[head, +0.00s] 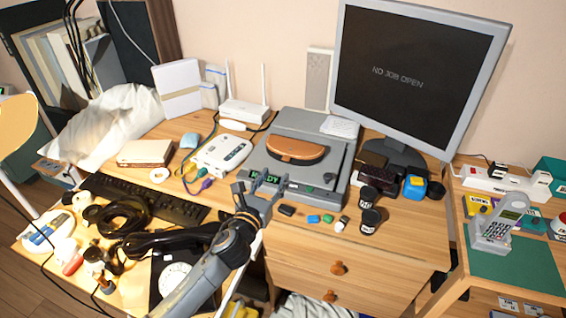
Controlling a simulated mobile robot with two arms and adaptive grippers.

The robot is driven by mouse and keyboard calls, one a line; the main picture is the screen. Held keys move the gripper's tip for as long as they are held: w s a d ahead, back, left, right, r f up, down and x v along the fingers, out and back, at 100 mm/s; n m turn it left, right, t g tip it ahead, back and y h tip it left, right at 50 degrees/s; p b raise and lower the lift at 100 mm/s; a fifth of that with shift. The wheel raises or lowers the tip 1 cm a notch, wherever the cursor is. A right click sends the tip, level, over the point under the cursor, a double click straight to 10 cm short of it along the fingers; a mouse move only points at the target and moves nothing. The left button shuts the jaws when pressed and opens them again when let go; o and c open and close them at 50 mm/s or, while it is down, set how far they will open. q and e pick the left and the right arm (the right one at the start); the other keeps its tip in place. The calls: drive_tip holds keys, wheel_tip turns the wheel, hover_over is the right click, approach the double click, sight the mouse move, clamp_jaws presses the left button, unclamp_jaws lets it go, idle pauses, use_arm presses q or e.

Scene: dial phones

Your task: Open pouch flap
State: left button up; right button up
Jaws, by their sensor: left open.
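A brown leather pouch (297,148) with a rounded front edge lies on top of the grey flat machine (330,160) in the middle of the desk. Its flap appears to lie down over it. My left gripper (264,179) is at the front left edge of the machine, in front of the pouch and to its left. It is open, with nothing seen between its fingers, and looks apart from the pouch. My right gripper is not in view.
A monitor (415,75) stands behind right of the machine. A black dial phone (170,270) and a keyboard (145,200) are at left. A white device (222,153) sits left of the machine.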

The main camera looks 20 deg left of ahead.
sight(285, 160)
use_arm(q)
drive_tip(key=w, duration=0.6)
drive_tip(key=shift+w+d, duration=0.2)
drive_tip(key=shift+w, duration=0.35)
clamp_jaws()
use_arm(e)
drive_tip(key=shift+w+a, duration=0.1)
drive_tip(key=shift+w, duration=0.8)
